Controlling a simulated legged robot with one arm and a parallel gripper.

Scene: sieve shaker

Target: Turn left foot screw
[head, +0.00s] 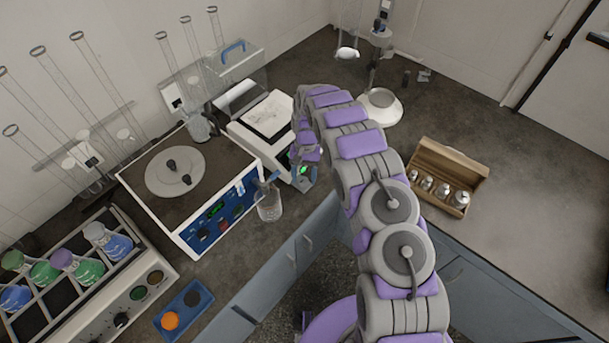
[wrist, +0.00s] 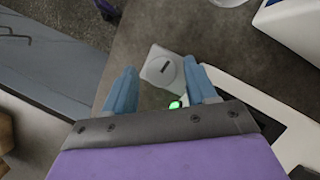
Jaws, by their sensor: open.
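A bright green spot (wrist: 175,105), perhaps a level bubble, shows between the fingers. In the head view, the white instrument (head: 245,138) stands left of my arm, and the green spot (head: 303,170) shows at its front right. My gripper and arm hide much of that corner.
Left of the white instrument is a shaker with a round plate (head: 175,171). A glass beaker (head: 269,203) stands close by at the counter's front edge. A wooden box of metal weights (head: 443,183) lies to the right. The counter behind my arm is partly clear.

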